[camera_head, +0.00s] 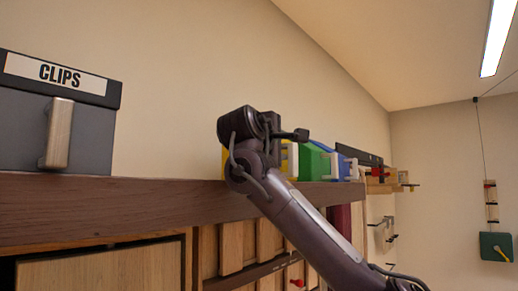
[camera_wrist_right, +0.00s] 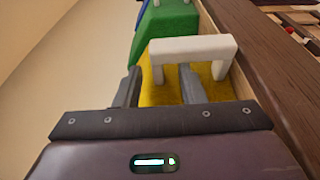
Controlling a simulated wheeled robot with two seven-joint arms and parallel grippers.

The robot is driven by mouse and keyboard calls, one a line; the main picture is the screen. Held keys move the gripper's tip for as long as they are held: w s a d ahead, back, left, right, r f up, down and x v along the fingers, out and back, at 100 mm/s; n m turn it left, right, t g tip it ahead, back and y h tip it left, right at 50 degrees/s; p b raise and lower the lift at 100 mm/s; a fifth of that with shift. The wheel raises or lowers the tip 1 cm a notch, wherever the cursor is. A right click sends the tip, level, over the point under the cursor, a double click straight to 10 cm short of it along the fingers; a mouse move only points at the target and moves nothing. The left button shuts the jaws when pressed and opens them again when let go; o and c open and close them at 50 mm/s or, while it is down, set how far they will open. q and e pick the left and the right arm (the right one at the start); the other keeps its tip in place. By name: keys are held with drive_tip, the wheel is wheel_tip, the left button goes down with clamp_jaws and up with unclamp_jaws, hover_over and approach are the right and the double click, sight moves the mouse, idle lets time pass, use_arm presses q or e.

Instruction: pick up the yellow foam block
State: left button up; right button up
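The yellow foam block (camera_wrist_right: 165,92) lies just ahead of my right gripper (camera_wrist_right: 159,78) in the right wrist view. A white handle-shaped piece (camera_wrist_right: 192,46) stands over it, with one leg between the fingers. My right gripper's fingers are apart, with yellow surface showing between and beyond them; I see no firm grip. In the head view, a sliver of the yellow block (camera_head: 225,160) shows behind my right wrist, on the wooden shelf, and the fingers cannot be made out. My left gripper is not in view.
A green block (camera_head: 314,162) and a blue block (camera_head: 344,167) stand right of the yellow one on the wooden shelf (camera_head: 120,205). A grey box labelled CLIPS (camera_head: 25,130) stands at the left. The wall rises close behind; the shelf between box and wrist is clear.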

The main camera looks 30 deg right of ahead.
drive_tip(key=shift+s+a, duration=0.2)
drive_tip(key=shift+a+r, duration=0.1)
drive_tip(key=shift+c, duration=0.7)
clamp_jaws()
